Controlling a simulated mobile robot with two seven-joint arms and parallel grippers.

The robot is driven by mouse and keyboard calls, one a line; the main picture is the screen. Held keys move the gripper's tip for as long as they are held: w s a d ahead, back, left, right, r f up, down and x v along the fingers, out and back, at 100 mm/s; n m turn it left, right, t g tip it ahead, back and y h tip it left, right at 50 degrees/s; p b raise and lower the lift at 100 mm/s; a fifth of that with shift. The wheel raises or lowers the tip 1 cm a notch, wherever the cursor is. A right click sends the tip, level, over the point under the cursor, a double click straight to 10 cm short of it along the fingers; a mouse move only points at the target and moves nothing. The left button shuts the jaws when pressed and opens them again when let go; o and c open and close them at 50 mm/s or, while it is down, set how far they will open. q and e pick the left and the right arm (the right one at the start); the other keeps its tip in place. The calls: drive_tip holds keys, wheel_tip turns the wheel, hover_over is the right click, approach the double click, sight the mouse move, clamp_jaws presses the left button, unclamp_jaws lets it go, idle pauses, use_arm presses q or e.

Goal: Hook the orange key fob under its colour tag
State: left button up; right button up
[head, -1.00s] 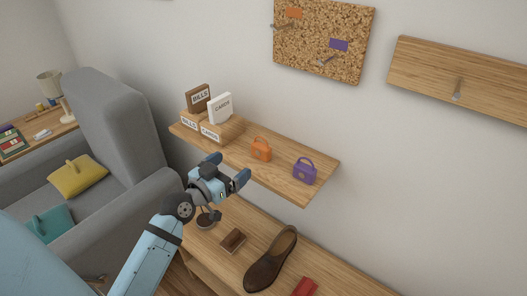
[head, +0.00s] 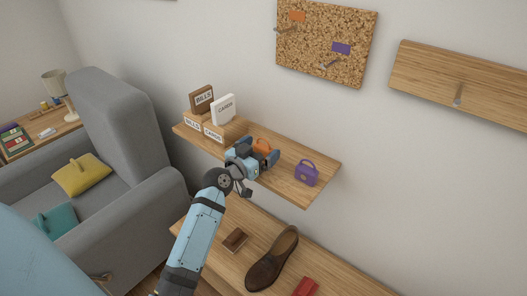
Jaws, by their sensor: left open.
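The orange key fob (head: 263,144) stands on the wooden wall shelf, partly hidden behind my left gripper. My left gripper (head: 258,152) is open, with its fingers at the fob, one to each side in the picture. I cannot tell whether they touch it. The orange tag (head: 297,16) is on the cork board (head: 345,62) at the top, with a metal hook (head: 286,30) under it. A purple tag (head: 341,48) with its own hook (head: 330,64) is lower right on the board. My right gripper is not in view.
A purple fob (head: 307,175) stands to the right on the shelf (head: 325,168). Below, a bench (head: 330,272) holds a brown shoe (head: 272,262). An armchair (head: 115,120) is at left.

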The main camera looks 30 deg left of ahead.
use_arm(q)
drive_tip(key=shift+c, duration=0.2)
drive_tip(key=c, duration=1)
drive_tip(key=shift+o, duration=0.2)
wheel_tip(320, 180, up, 20)
drive_tip(key=p, duration=0.2)
